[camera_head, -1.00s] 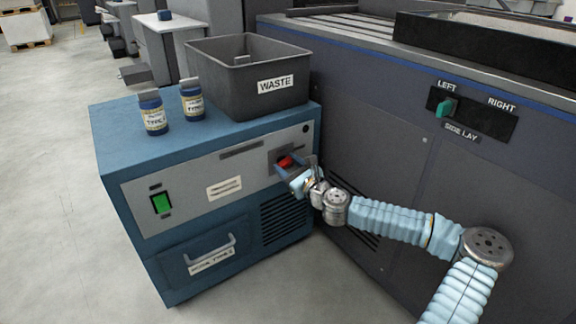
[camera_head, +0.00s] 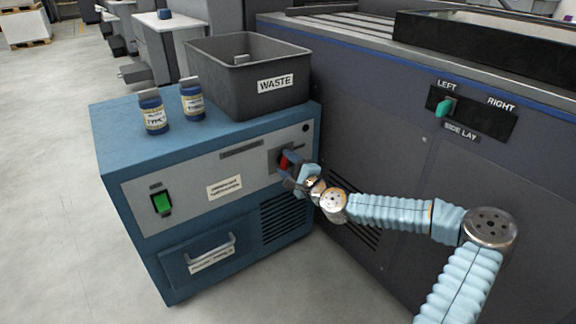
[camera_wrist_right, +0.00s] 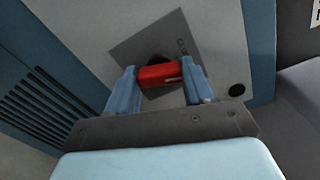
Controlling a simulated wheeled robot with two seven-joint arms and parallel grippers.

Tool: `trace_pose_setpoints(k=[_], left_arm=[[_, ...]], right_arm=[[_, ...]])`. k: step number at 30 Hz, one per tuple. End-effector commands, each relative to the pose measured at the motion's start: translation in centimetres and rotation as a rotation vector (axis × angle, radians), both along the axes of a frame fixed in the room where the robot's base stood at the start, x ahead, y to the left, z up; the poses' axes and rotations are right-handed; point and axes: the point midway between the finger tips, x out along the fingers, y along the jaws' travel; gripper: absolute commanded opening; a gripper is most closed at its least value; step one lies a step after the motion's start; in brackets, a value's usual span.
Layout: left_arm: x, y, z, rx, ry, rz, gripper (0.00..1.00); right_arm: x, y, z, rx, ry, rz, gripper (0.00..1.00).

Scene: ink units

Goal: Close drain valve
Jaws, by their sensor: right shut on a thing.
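The drain valve handle is a red lever (camera_head: 284,162) on a dark plate at the right of the blue cabinet's grey front panel. It also shows as a red bar (camera_wrist_right: 158,75) in the right wrist view, lying across between the two blue fingers. My right gripper (camera_head: 290,172) is at the lever, and in the wrist view its fingers (camera_wrist_right: 158,88) are shut on it, one at each end. In the head view the gripper hides part of the lever and plate. My left gripper is not in view.
A grey WASTE bin (camera_head: 228,98) and two ink bottles (camera_head: 153,116) stand on the blue cabinet (camera_head: 118,152). A green switch (camera_head: 162,203) and a drawer handle (camera_head: 212,248) are on its front. The dark machine (camera_head: 370,130) stands close on the right.

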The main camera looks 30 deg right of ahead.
Motion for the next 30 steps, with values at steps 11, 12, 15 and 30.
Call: trace_pose_setpoints(k=[11,12,15,30], left_arm=[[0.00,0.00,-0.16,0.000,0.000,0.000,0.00],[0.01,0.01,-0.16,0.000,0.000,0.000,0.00],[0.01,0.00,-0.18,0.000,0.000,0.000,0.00],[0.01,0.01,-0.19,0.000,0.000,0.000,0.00]], right_arm=[[-0.04,0.06,-0.13,-0.249,-0.017,0.002,0.21],[-0.04,0.05,-0.14,-0.266,-0.017,0.002,0.21],[-0.04,0.06,-0.17,-0.299,-0.020,0.002,0.21],[-0.05,0.09,-0.16,-0.343,-0.024,0.003,0.21]])
